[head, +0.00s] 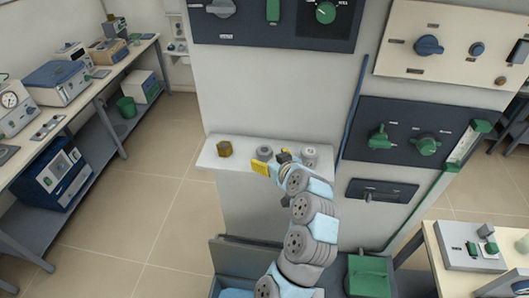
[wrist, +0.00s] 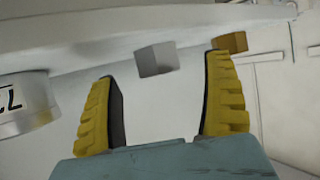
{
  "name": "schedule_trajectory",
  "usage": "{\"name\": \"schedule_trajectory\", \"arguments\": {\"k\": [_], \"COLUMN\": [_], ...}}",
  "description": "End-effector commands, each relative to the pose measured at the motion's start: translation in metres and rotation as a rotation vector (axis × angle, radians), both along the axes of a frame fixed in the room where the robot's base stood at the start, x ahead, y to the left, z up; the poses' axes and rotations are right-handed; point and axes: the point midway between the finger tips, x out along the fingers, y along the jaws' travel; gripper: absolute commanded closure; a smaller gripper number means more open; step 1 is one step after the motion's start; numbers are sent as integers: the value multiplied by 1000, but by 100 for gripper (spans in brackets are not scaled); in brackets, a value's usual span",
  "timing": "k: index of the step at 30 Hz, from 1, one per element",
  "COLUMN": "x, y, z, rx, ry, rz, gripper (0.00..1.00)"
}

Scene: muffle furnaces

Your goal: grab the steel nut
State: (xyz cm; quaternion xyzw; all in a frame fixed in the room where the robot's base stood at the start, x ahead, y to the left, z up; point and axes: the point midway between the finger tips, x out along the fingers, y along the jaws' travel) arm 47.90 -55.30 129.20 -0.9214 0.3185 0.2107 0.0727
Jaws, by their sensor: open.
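The steel nut, a small grey block (head: 264,153), stands on the white ledge (head: 212,160). In the wrist view the steel nut (wrist: 157,59) shows beyond the fingers, in the gap between them. My gripper (head: 272,163) is open beside it, with its yellow fingers spread and nothing held. The fingers look apart from the nut, though the exact distance is hard to tell. In the head view the yellow fingers and wrist hide part of the ledge.
A brass nut (head: 224,148) stands left of the steel nut, and it shows near the right finger in the wrist view (wrist: 230,42). A grey cylinder (head: 310,151) stands on the right; its marked side shows in the wrist view (wrist: 25,105). The furnace wall rises behind.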

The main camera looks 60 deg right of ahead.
Motion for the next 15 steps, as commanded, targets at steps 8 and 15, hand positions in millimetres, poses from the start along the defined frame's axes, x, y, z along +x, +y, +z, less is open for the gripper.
{"name": "schedule_trajectory", "arguments": {"k": [8, 15], "x": [10, 23], "y": [-10, -22], "z": [-3, -10], "rx": [3, 4], "ry": [2, 1], "rz": [0, 1], "gripper": [17, 17]}}
